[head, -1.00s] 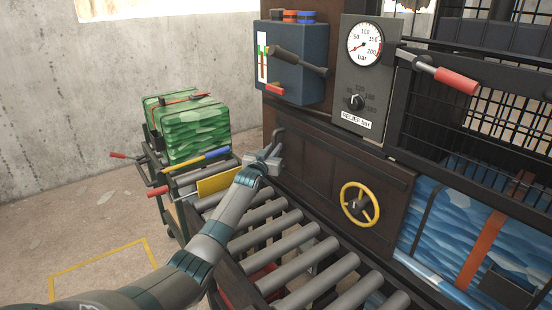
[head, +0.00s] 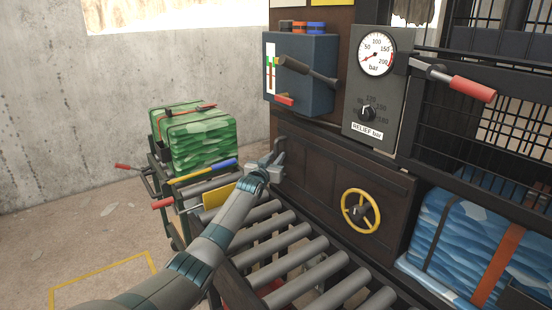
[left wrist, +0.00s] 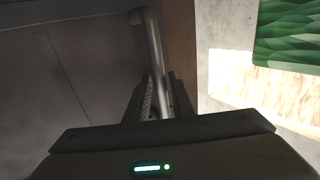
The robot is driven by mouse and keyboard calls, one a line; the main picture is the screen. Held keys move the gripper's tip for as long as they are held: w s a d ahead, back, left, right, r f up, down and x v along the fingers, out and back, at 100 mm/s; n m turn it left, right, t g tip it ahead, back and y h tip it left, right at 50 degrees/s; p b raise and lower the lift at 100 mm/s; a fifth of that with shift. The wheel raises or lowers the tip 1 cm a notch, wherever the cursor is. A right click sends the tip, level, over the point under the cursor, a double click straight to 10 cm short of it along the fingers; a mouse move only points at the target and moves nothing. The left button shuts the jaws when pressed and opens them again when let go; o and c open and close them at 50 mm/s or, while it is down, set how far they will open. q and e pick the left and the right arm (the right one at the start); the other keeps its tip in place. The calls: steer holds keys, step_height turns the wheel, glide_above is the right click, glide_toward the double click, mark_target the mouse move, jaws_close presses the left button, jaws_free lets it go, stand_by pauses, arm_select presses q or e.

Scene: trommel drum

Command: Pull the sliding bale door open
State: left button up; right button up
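The brown bale door (head: 318,190) sits low on the dark press frame, with a yellow handwheel (head: 360,211) on its face. A bent grey metal bar handle (head: 279,150) stands at its left end. My left gripper (head: 268,172) is at this handle. In the left wrist view the handle (left wrist: 154,45) runs down between the two dark fingers of my left gripper (left wrist: 160,98), which look closed around it. Part of the handle is hidden by the fingers. A blue bale (head: 465,240) with an orange strap shows right of the door. My right gripper is not in view.
A roller table (head: 290,262) lies in front of the door. A cart (head: 165,205) with a green bale (head: 200,138) stands at the left. Above the door are a blue control box (head: 305,75), a pressure gauge (head: 376,53) and a red-handled lever (head: 472,88).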

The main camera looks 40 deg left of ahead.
arm_select(q)
steer(key=shift+s+d, duration=0.1)
steer(key=shift+s, duration=0.05)
steer(key=shift+v, duration=0.85)
steer(key=v, duration=1.5)
steer(key=shift+s, duration=0.25)
steer(key=shift+f, duration=0.1)
